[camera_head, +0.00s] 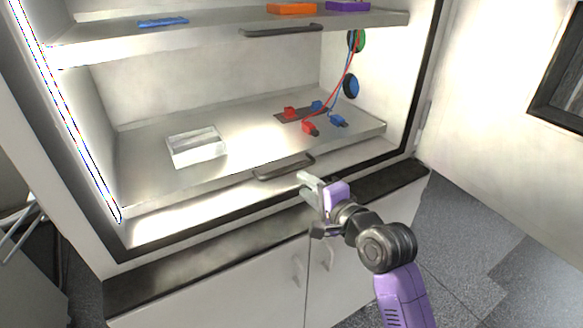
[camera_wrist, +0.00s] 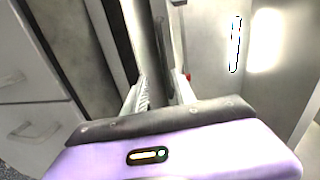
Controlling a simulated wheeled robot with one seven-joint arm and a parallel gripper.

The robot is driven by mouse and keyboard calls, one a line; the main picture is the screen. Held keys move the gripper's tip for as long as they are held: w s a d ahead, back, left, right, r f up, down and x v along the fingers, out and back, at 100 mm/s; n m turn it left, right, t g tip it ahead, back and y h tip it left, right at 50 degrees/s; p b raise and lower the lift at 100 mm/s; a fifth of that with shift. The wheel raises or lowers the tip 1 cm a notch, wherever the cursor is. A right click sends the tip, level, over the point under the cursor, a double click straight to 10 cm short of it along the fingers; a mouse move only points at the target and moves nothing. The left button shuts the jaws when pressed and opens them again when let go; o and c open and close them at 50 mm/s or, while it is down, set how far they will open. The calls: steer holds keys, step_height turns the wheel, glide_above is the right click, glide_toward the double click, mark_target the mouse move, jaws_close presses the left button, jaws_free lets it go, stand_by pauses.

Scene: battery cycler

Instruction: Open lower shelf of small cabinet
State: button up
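The small cabinet (camera_head: 88,90) stands open-fronted in the head view. Its lower shelf (camera_head: 150,180) has a dark bar handle (camera_head: 283,168) on the front edge. A dark bar, apparently the handle (camera_wrist: 159,35), runs ahead between the finger lines. I cannot tell whether the fingers touch it.
A clear box (camera_head: 195,148) and red and blue clips (camera_head: 311,128) with wires lie on the lower shelf. The upper shelf (camera_head: 190,38) has its own handle and carries flat coloured items. A dark ledge (camera_head: 200,253) and closed cupboard doors (camera_head: 230,295) lie below. Floor is clear at right.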

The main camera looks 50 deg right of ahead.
mark_target(292, 171)
steer(key=shift+d+r+p+x, duration=0.1)
steer(key=shift+r+p+x, duration=0.05)
steer(key=shift+x, duration=1.2)
steer(key=shift+d+r+p+x, duration=0.1)
steer(key=shift+r+p+x, duration=0.1)
steer(key=shift+x, duration=1.2)
steer(key=shift+d+r+p+x, duration=0.1)
steer(key=shift+p+x, duration=0.05)
steer(key=shift+x, duration=1.2)
jaws_close()
steer(key=shift+f, duration=0.1)
